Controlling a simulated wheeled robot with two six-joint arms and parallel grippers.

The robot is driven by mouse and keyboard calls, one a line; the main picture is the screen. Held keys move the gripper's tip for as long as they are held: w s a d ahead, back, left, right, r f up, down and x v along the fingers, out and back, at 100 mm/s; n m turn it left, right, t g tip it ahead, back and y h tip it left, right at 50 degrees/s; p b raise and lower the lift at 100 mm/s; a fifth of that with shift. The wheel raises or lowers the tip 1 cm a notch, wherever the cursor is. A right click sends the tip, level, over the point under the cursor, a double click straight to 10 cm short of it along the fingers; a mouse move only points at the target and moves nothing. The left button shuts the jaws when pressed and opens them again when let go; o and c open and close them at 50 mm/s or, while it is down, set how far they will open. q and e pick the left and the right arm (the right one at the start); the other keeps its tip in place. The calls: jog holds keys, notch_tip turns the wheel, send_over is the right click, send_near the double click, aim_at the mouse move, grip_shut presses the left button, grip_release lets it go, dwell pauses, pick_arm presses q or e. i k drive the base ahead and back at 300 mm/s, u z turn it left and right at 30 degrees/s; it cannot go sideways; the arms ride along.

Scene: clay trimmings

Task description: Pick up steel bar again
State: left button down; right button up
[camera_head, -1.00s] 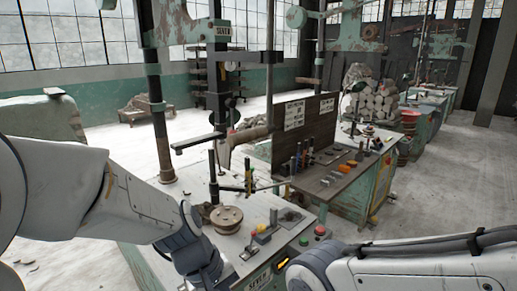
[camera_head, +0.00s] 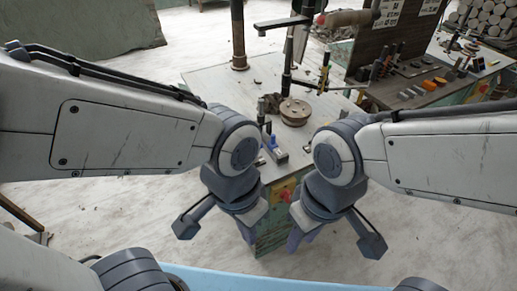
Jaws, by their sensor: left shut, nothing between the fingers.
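I cannot pick out a loose steel bar with certainty. A dark horizontal bar (camera_head: 282,22) sits on the machine's upright at the top of the view. My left gripper (camera_head: 250,232) points down in front of the machine table's near edge, shut and empty. My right gripper (camera_head: 299,238) also points down, just to its right. Its fingertips are small and partly hidden by the wrist, so I cannot see whether they are open. Both grippers are apart from the things on the table.
The machine table (camera_head: 215,85) carries a round brown disc (camera_head: 295,111), a small blue-grey block (camera_head: 273,151) and thin upright rods. A bench with tools and orange pieces (camera_head: 435,83) stands at right. A green block (camera_head: 75,25) is at upper left. Pale floor lies at left.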

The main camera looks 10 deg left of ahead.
aim_at(276, 152)
jog(key=u, duration=0.05)
jog(key=k, duration=0.6)
jog(key=z, duration=0.2)
jog(key=i, duration=0.75)
jog(key=u, duration=0.65)
jog(key=i, duration=0.55)
jog(key=u, duration=0.5)
